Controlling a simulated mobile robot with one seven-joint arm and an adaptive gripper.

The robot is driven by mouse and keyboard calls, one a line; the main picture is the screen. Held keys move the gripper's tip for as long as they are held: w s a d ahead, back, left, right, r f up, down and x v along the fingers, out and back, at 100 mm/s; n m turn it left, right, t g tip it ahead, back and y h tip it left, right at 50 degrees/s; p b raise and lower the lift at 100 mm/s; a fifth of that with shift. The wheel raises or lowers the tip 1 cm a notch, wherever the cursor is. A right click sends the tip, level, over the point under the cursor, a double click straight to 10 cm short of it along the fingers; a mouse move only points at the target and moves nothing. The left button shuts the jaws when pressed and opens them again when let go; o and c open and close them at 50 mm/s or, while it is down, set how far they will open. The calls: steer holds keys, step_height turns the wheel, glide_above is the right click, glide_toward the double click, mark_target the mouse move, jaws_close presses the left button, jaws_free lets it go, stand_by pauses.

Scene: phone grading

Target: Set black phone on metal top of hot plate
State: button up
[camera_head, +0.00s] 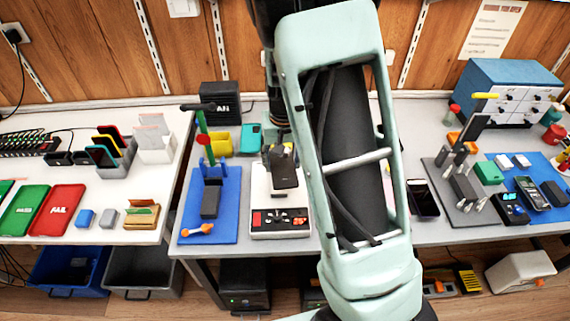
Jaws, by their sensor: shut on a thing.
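The black phone (286,172) is at the middle of the bench, in front of the hot plate's pale top. My gripper (281,146), partly hidden and small in view, is shut on the phone's upper end. The phone looks tilted, with its lower end toward the front. The hot plate (281,223) is a white unit with a dark front panel carrying red and orange marks. The phone and gripper hide much of its top. I cannot tell whether the phone touches it.
My arm crosses the middle and hides bench right of the hot plate. A blue mat (228,228) with a tool stand lies left. Another dark phone (423,198) lies right, beside a grey fixture (465,215). Red (58,209) and green trays lie far left.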

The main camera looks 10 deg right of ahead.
mark_target(278, 161)
steer(key=shift+m, duration=0.7)
steer(key=w+f, duration=0.4)
steer(key=shift+w+a+f+b, duration=0.15)
steer(key=shift+w+f+b, duration=0.05)
steer(key=shift+f+b, duration=1.95)
steer(key=shift+f, duration=0.55)
steer(key=shift+f+b, duration=0.4)
steer(key=shift+b, duration=0.15)
steer(key=o, duration=1.7)
steer(key=shift+o, duration=0.2)
steer(key=shift+r+p, duration=0.5)
steer(key=shift+r, duration=0.3)
steer(key=shift+r+p, duration=2.2)
steer(key=shift+r, duration=1.15)
